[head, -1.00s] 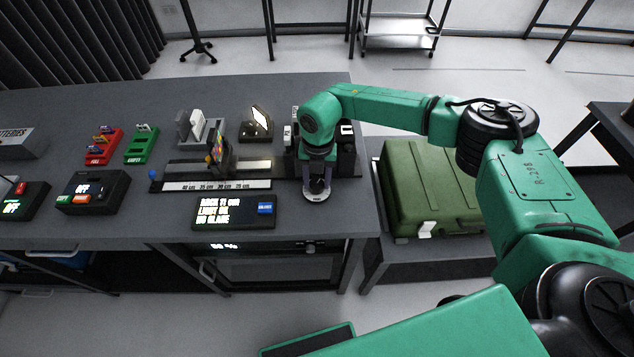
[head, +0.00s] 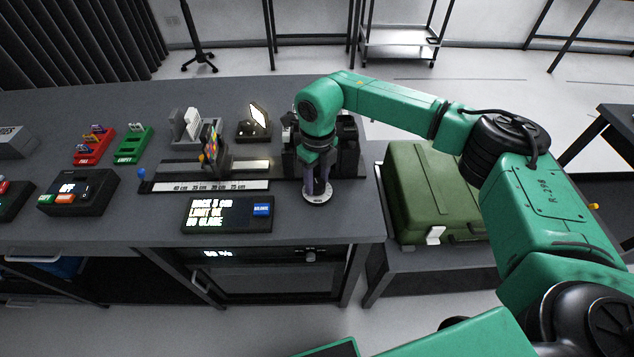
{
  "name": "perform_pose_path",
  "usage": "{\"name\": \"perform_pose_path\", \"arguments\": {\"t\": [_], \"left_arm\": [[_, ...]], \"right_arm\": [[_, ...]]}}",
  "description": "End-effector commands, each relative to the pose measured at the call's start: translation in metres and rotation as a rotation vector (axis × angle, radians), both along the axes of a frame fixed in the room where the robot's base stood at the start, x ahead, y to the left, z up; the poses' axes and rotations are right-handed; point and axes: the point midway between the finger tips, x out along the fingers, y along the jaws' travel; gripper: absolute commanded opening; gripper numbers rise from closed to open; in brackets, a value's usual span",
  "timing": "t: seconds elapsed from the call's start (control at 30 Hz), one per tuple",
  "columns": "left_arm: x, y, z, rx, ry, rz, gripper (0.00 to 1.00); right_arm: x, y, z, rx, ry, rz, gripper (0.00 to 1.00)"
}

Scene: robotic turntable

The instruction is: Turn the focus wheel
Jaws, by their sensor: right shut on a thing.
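The focus wheel (head: 317,198) is a small pale grey disc at the right front of the black bench device, low at the table's front right. My right gripper (head: 318,187) points straight down from above. Its purple-grey fingers are shut on the wheel, and the wrist hides part of the device behind. A rail (head: 255,167) with a printed scale runs left from the device and carries an upright coloured card (head: 211,146). The black display (head: 228,214) in front shows white text that seems to read "BACK 5 cm, LIGHT OK, NO GLARE". My left gripper is out of view.
A lit lamp panel (head: 256,118) and a grey holder (head: 190,128) stand behind the rail. Red (head: 93,146) and green (head: 133,145) racks and a black switch box (head: 78,192) are at the left. A green case (head: 437,190) stands right of the table, under my right arm.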

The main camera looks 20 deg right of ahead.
Motion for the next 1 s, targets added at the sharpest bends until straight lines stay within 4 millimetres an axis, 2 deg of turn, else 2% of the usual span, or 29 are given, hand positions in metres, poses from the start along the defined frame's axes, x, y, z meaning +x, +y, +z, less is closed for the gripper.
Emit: {"name": "perform_pose_path", "arguments": {"t": [0.3, 0.7, 0.73, 0.8, 1.0], "left_arm": [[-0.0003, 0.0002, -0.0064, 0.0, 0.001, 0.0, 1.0], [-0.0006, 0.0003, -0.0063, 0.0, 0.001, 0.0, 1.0], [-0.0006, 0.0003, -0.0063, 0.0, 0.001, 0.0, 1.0], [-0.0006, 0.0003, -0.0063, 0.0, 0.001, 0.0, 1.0], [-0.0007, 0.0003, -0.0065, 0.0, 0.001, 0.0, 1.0]], "right_arm": [[0.0013, 0.0006, 0.0017, 0.003, -0.005, 0.085, 0.0], [0.0014, 0.0005, 0.0024, 0.003, -0.005, 0.091, 0.0], [0.0014, 0.0005, 0.0024, 0.003, -0.005, 0.091, 0.53], [0.0013, 0.0005, 0.0023, 0.003, -0.005, 0.091, 0.79], [0.0006, 0.0003, 0.0012, 0.001, -0.002, 0.091, 0.79]]}}
